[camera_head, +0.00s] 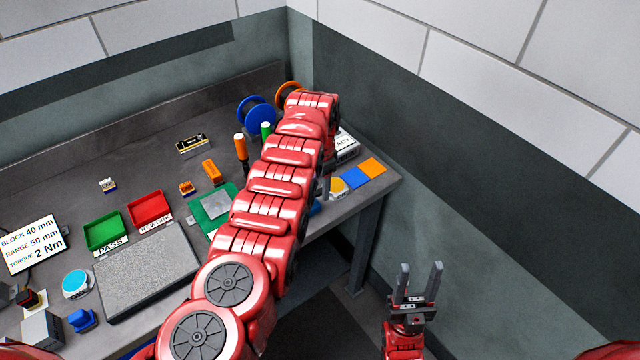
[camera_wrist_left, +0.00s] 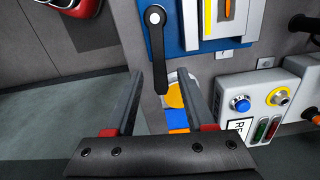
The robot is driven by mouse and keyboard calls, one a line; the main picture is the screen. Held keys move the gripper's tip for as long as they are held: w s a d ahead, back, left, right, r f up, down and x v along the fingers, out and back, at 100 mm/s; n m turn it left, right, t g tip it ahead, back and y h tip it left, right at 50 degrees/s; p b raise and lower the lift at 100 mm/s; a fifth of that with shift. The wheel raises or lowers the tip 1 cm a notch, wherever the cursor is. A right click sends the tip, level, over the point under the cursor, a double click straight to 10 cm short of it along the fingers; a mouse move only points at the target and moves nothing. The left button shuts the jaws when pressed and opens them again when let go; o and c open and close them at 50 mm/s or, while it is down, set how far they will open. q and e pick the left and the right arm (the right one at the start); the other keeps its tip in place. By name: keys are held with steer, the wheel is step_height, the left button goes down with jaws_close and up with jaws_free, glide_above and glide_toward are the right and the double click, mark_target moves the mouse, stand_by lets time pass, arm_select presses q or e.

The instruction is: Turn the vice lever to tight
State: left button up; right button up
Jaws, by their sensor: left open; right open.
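In the left wrist view a black lever (camera_wrist_left: 157,50) with a white pivot cap hangs almost straight down, beside the blue vice body (camera_wrist_left: 172,36). My left gripper (camera_wrist_left: 160,72) is open. In that view the lever's lower end lies between its two fingers, with a gap on each side; I cannot tell the depth between them. In the head view my left arm covers most of the vice and my left gripper. My right gripper (camera_head: 418,275) is open and empty, off the bench at the lower right, fingers pointing up.
A control box (camera_wrist_left: 260,100) with a blue button stands right of the lever in the wrist view. A yellow disc (camera_wrist_left: 174,96) shows beyond the fingers. Green (camera_head: 104,231) and red (camera_head: 150,208) trays and a grey plate (camera_head: 148,270) lie left of my arm on the bench.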

arm_select(q)
jaws_close()
stand_by(1.4)
